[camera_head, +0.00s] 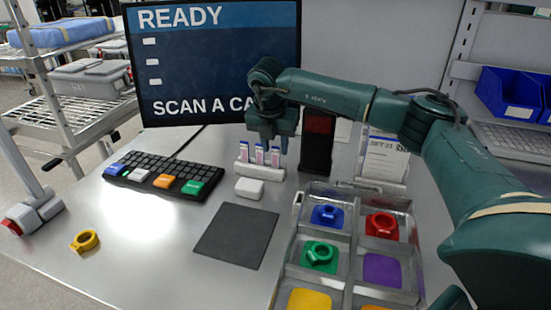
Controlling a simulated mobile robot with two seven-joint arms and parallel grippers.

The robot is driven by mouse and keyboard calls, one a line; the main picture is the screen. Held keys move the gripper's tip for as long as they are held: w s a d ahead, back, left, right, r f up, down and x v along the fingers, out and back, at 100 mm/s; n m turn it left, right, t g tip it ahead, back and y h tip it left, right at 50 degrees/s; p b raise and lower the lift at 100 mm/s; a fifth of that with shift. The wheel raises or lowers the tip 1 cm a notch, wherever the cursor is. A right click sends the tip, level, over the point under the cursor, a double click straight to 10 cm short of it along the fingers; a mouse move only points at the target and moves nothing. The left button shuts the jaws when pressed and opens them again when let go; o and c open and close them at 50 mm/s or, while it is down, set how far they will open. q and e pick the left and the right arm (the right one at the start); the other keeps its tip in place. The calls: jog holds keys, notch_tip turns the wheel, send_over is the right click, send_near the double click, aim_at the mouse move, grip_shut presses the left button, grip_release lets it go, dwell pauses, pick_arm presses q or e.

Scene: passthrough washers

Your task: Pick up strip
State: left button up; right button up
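Several slim white strips with pink and purple marks (259,155) stand upright in a row in a small white holder (258,172) at the middle of the table. My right gripper (273,147) points down just above and behind the right end of that row. Its fingers look apart, with the tips near the top of the rightmost strip (275,157). I cannot tell whether they touch it. My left gripper is not in view.
A white block (249,188) and dark mat (236,236) lie in front. A divided metal tray (343,215) holds coloured washers.

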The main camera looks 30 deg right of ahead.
jog(key=shift+f, duration=0.35)
jog(key=shift+c, duration=0.3)
jog(key=c, duration=0.6)
jog(key=shift+w+r, duration=0.1)
jog(key=shift+c, duration=0.2)
notch_tip(320, 180, up, 10)
jog(key=b, duration=0.1)
